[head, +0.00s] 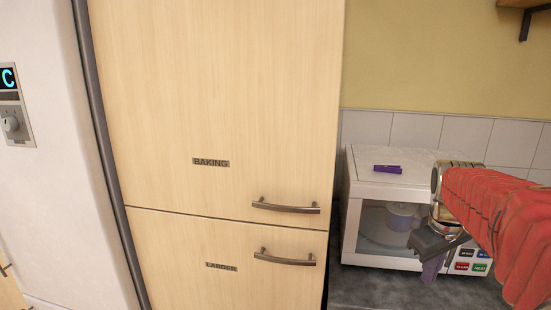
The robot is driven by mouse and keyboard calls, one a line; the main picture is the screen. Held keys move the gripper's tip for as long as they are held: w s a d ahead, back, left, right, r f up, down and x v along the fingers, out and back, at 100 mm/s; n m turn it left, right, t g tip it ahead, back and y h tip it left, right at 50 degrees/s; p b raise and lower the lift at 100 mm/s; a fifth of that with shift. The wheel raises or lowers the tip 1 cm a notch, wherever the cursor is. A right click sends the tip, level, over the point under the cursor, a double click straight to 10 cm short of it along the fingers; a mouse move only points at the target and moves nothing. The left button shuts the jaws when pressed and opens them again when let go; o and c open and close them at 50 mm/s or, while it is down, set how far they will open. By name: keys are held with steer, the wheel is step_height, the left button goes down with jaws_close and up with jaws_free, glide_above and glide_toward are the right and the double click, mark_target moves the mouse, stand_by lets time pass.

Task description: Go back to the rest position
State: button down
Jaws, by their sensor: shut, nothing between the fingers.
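My gripper (432,268) is at the right of the head view, at the end of my red-sleeved arm. It points down in front of the microwave (362,190), over part of its door and its control buttons. Its fingers look shut and I see nothing held between them. The arm reaches in from the right edge of the view. I cannot tell whether the gripper touches the microwave front.
A small purple object (388,169) lies on top of the microwave. A pale tub (403,216) shows behind its glass. A tall wooden cupboard with "BAKING" (230,80) and "LARDER" (180,250) doors, both shut, fills the middle. A white appliance (60,190) stands left.

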steer(key=s+a+f+m+t+y, duration=0.1)
steer(key=s+a, duration=0.6)
steer(key=a, duration=0.4)
steer(key=s+a+f+m+t, duration=0.1)
steer(key=s+a+t, duration=0.1)
steer(key=s+a, duration=0.5)
steer(key=a, duration=0.5)
steer(key=shift+s+a+f+y, duration=0.2)
steer(key=shift+f+y, duration=0.1)
steer(key=shift+y, duration=0.1)
steer(key=shift+d, duration=0.2)
